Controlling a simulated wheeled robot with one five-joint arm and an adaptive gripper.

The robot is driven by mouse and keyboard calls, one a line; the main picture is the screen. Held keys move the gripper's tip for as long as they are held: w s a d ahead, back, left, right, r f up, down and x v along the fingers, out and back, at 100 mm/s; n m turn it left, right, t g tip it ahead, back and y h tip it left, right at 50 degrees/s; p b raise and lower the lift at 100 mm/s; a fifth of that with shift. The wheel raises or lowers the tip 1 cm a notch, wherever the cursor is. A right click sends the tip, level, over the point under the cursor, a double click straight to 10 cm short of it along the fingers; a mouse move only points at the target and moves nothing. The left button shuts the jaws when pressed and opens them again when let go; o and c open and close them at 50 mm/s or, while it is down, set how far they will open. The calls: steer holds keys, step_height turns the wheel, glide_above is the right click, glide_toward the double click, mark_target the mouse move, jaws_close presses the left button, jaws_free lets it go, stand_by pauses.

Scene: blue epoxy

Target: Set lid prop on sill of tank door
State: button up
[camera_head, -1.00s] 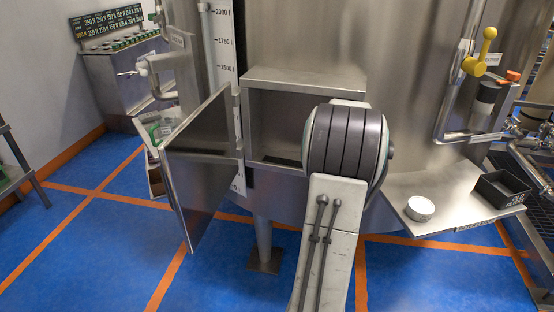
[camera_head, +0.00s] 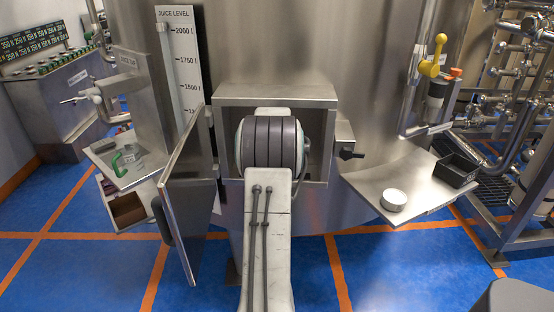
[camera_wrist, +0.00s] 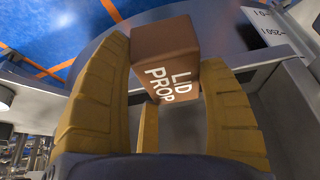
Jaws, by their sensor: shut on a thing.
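The lid prop (camera_wrist: 165,60) is a brown block with white lettering, seen in the wrist view. My gripper (camera_wrist: 170,90) is shut on it, with yellow fingers on both sides. In the head view my arm reaches into the open tank door box, and its round joint hides the gripper and the prop. The tank door (camera_head: 186,195) is swung open to the left. The metal door frame (camera_head: 276,93) surrounds the opening. Its sill is mostly hidden behind my arm in the head view. In the wrist view a metal edge (camera_wrist: 270,62) passes just behind the prop; contact cannot be told.
A steel shelf (camera_head: 425,196) at right holds a white round tin (camera_head: 394,200) and a black tray (camera_head: 456,170). A black-handled latch (camera_head: 348,153) sticks out right of the opening. Blue floor is clear in front.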

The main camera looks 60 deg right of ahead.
steer(key=w+d+p, duration=0.1)
steer(key=d, duration=0.1)
steer(key=w+d+p, duration=0.1)
steer(key=d+p, duration=0.1)
steer(key=d, duration=0.1)
steer(key=w+d+p, duration=0.1)
steer(key=d, duration=0.1)
steer(key=shift+w+d+p, duration=0.15)
steer(key=shift+w+p, duration=0.2)
steer(key=shift+w, duration=0.05)
steer(key=shift+w+d+r+p, duration=0.1)
steer(key=shift+w+d+p, duration=0.15)
steer(key=shift+d+p, duration=0.25)
steer(key=shift+w+d+r+p, duration=0.1)
steer(key=shift+w+d+p, duration=0.1)
steer(key=shift+d+p, duration=0.3)
steer(key=shift+w+d+p, duration=0.35)
steer(key=shift+d+p, duration=0.2)
steer(key=shift+p, duration=1.1)
steer(key=shift+f+p, duration=0.15)
steer(key=shift+p, duration=0.2)
steer(key=shift+f, duration=0.3)
steer(key=o, duration=1.3)
steer(key=shift+c, duration=0.2)
steer(key=shift+r, duration=0.15)
